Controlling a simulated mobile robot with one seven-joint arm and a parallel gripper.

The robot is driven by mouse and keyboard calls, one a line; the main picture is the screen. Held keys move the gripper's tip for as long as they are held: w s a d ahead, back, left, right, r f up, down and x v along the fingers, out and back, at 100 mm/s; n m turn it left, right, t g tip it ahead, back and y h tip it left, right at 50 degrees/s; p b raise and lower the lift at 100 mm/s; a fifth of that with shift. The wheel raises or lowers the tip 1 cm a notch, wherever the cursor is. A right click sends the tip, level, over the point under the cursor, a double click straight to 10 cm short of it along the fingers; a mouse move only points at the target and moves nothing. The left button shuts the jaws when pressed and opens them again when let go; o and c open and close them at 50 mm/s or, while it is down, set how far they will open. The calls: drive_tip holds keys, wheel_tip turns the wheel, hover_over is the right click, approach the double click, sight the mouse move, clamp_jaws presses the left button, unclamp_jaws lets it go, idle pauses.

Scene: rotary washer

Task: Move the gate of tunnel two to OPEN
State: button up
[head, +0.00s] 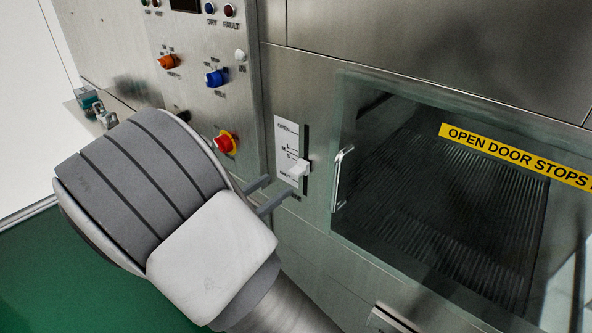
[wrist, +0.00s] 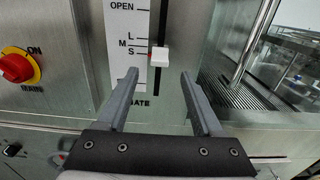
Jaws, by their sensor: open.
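The gate slider is a white knob (head: 299,168) in a dark vertical slot beside a white scale plate (head: 287,138) with OPEN at the top and L, M, S marks below. My gripper (head: 276,188) is at the panel just left of and below the knob in the head view. In the wrist view its two fingers (wrist: 157,78) are open, one on each side of the slot below the knob, with nothing between them. Contact with the knob cannot be seen.
A glass door (head: 430,190) with a metal handle (head: 342,178) is right of the slider. A red and yellow switch (head: 225,143), a blue knob (head: 216,78) and an orange knob (head: 168,62) are on the panel to the left. The panel above the knob's slot is clear.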

sight(293, 173)
drive_tip(key=x, duration=0.8)
drive_tip(key=shift+w+d, duration=0.15)
clamp_jaws()
idle(1.1)
